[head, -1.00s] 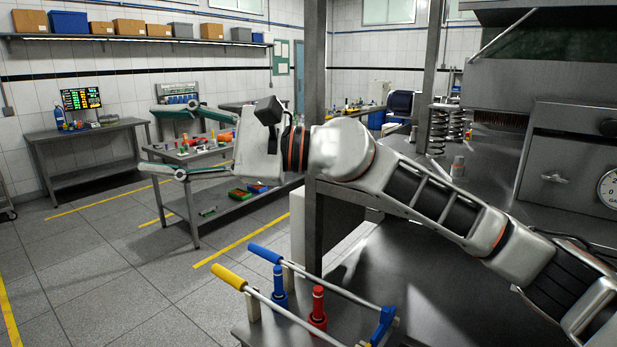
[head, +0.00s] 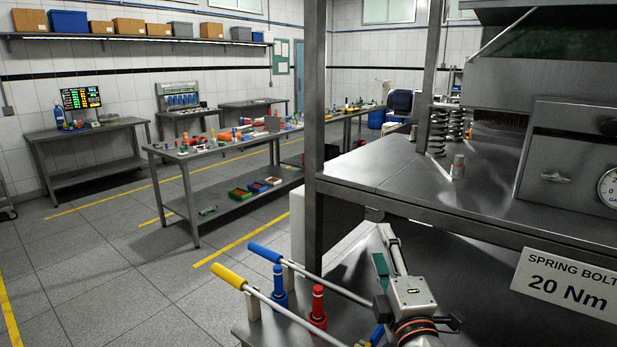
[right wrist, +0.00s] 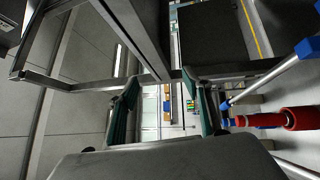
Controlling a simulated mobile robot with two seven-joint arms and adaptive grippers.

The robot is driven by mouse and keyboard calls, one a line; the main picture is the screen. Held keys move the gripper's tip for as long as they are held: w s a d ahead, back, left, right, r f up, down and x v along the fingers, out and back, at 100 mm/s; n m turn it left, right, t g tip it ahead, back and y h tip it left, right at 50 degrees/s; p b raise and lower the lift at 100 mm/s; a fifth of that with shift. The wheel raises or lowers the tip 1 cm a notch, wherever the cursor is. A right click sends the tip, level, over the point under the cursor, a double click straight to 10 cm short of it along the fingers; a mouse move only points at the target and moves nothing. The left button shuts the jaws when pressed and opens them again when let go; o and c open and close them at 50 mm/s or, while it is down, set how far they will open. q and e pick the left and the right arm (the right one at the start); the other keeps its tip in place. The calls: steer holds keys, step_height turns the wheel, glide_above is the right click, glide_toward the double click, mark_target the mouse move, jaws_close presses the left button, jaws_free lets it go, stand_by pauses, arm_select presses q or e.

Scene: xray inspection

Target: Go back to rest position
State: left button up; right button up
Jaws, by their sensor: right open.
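My right gripper (head: 384,252) is low in the head view, right of the centre, above the lower steel surface of the machine and just right of the levers. Its arm comes in from the bottom edge. In the right wrist view its two green-padded fingers (right wrist: 163,92) stand well apart with nothing between them. It is open and empty. My left gripper is not in view.
A yellow-handled lever (head: 228,276), a blue-handled lever (head: 265,252) and a red-topped post (head: 318,308) stand left of my gripper. A steel frame post (head: 314,130) and the machine's upper table (head: 400,180) are close. A torque sign (head: 567,283) is at the right.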

steer(key=s+d+f+m+g+h, duration=0.2)
steer(key=s+d+f+m+g, duration=0.25)
steer(key=f, duration=0.45)
steer(key=s+d+f+m+g+h, duration=0.2)
steer(key=s+d+f+m, duration=0.1)
steer(key=s+d+f, duration=0.45)
steer(key=s+d+f+m+g+h, duration=0.1)
steer(key=s+d+f+m+g, duration=0.15)
steer(key=s+d+f, duration=0.4)
steer(key=s+d+f+m+g+h, duration=0.1)
steer(key=s+d+f+m+g, duration=0.2)
steer(key=s+f, duration=0.6)
steer(key=a+f+m+t+y, duration=0.1)
steer(key=a+f+y, duration=0.5)
steer(key=a+f, duration=0.8)
steer(key=shift+f+m+t+y, duration=0.3)
steer(key=shift+m+t, duration=0.1)
steer(key=shift+t, duration=0.3)
steer(key=shift+w+a, duration=0.1)
